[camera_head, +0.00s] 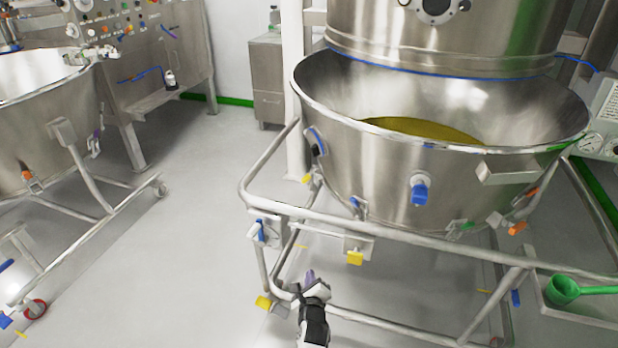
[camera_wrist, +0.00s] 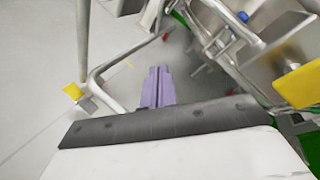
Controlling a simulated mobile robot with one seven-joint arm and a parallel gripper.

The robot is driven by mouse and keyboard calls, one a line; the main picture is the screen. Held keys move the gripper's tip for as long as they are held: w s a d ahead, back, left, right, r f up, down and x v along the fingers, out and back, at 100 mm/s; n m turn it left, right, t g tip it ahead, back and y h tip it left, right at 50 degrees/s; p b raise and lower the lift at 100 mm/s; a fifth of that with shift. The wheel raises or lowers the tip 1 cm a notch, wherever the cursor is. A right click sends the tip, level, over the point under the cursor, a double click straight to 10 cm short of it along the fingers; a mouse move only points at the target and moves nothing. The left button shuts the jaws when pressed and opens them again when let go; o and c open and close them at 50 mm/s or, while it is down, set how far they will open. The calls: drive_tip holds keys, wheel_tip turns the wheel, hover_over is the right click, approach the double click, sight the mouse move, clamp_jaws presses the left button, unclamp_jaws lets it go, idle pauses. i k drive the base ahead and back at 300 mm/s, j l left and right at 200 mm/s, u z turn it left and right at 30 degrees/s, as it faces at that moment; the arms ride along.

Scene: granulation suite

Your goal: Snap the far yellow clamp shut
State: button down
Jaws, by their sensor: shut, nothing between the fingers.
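Several yellow parts show on the steel bowl cart. The farthest yellow clamp (camera_head: 306,179) is small, at the bowl's lower left side. A nearer yellow tab (camera_head: 355,258) hangs from a bracket on the front rail. A third yellow piece (camera_head: 263,302) sits low on the frame at the left; a similar one (camera_wrist: 73,92) shows at the left of the wrist view. A large yellow tab (camera_wrist: 300,85) is close at the right there. My gripper (camera_head: 310,277), with purple fingers, is shut and empty below the front rail, apart from the farthest clamp. Its fingers (camera_wrist: 158,75) point toward the lower frame.
The steel bowl (camera_head: 360,165) holds yellow powder (camera_head: 425,129) under a large vessel (camera_head: 440,40). The cart's tubular rail (camera_head: 400,228) runs above my gripper. A green scoop (camera_head: 563,290) lies in a tray at the right.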

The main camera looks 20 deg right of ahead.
sight(310, 175)
drive_tip(key=i+l, duration=0.15)
drive_tip(key=i, duration=0.25)
drive_tip(key=i+l, duration=0.2)
drive_tip(key=i, duration=0.25)
drive_tip(key=i+l, duration=0.15)
drive_tip(key=i, duration=0.25)
drive_tip(key=i+l, duration=0.2)
drive_tip(key=i, duration=0.25)
